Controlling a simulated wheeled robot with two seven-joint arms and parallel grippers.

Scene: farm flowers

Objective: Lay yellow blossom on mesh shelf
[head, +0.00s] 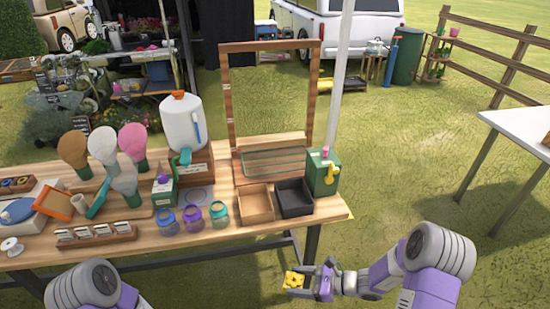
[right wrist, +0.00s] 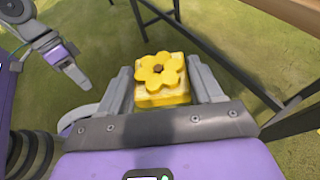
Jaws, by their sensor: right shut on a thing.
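The yellow blossom (head: 293,280) is a flower shape on a pale yellow block. My right gripper (head: 309,281) is shut on it and holds it in the air in front of the table. In the right wrist view the blossom (right wrist: 160,72) sits between the two fingers, flower face showing. The mesh shelf (head: 273,161) appears as a greenish mesh panel low in the upright wooden frame (head: 226,100), at the table's back right, well away from the gripper. My left arm shows at the bottom left, its gripper outside the head view; in the right wrist view its jaws are unclear (right wrist: 68,62).
An open wooden box (head: 257,217) and a black box (head: 294,211) stand before the frame. A green canister (head: 322,187) is right of them. Several jars, brushes and a white jug (head: 184,125) fill the table's left.

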